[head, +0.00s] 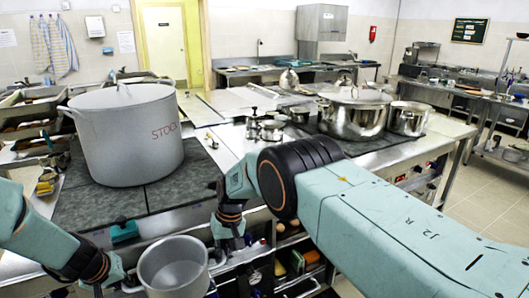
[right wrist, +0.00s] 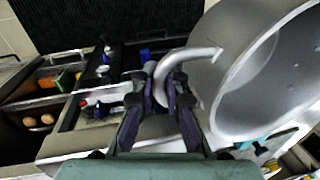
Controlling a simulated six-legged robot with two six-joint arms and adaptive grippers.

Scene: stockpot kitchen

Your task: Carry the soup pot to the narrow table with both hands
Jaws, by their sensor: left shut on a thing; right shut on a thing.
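The soup pot (head: 172,268) is a grey, open metal pot at the bottom of the head view, in front of the counter. It looks empty and roughly upright. My left gripper (head: 103,278) is at its left side, shut on a handle there, mostly hidden by the fingers. My right gripper (head: 228,240) is at its right side. In the right wrist view the right gripper (right wrist: 172,88) is shut on the curved loop handle, beside the pot's wall (right wrist: 235,85). I cannot tell which table is the narrow one.
A large lidded stockpot (head: 130,135) stands on the counter's dark cooktop at left. A shiny lidded pot (head: 352,115) and smaller pots stand further right. Open drawers (right wrist: 45,85) with food are below the counter. Tiled floor (head: 487,205) is clear at right.

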